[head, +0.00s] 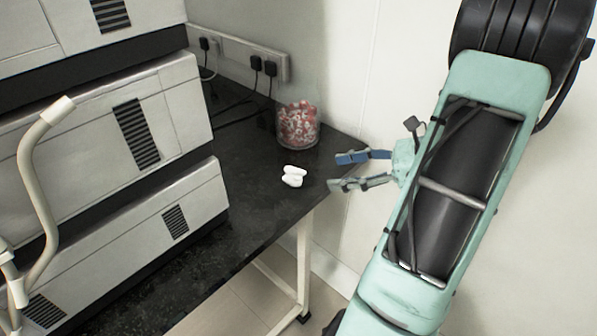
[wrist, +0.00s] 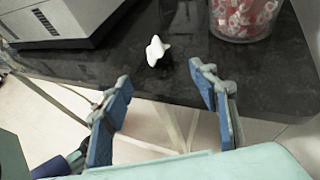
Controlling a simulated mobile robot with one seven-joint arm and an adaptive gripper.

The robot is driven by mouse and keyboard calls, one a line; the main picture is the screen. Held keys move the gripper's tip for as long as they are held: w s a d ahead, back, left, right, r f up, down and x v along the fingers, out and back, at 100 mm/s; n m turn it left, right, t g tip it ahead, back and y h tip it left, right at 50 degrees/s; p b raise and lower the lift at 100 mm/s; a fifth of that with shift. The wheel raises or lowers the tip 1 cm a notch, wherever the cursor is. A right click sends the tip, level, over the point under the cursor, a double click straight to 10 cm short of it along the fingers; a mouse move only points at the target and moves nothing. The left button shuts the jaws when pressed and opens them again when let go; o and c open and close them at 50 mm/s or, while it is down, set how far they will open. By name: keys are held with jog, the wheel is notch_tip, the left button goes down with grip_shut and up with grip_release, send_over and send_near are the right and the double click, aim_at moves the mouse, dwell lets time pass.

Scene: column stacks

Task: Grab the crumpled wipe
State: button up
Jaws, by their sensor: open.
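The crumpled wipe (head: 293,176) is a small white lump on the dark bench top, near its front right edge. In the wrist view the wipe (wrist: 157,50) lies beyond my fingertips, roughly between them in the picture and apart from both. My gripper (head: 340,171) is at the bench's right edge in the head view, to the right of the wipe. In the wrist view my gripper (wrist: 160,75) has its two blue-padded fingers spread wide with nothing between them.
A clear jar (head: 298,126) of red and white pieces stands behind the wipe, near the wall. Stacked grey instrument boxes (head: 150,210) fill the left of the black bench (head: 262,215). Plugs and cables (head: 256,65) run along the back wall. Bare bench surrounds the wipe.

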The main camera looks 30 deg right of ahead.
aim_at(303, 175)
jog(key=b+x, duration=0.1)
jog(key=x, duration=0.4)
jog(key=shift+w+a, duration=0.25)
jog(key=shift+a, duration=0.1)
jog(key=b+x, duration=0.1)
jog(key=x, duration=0.1)
jog(key=b+x, duration=0.1)
jog(key=x, duration=0.1)
jog(key=shift+s+a, duration=0.1)
jog(key=shift+a, duration=0.25)
jog(key=shift+w+a+f, duration=0.1)
jog(key=shift+w+a, duration=0.1)
jog(key=shift+w, duration=0.05)
jog(key=shift+c, duration=0.7)
jog(key=c, duration=0.7)
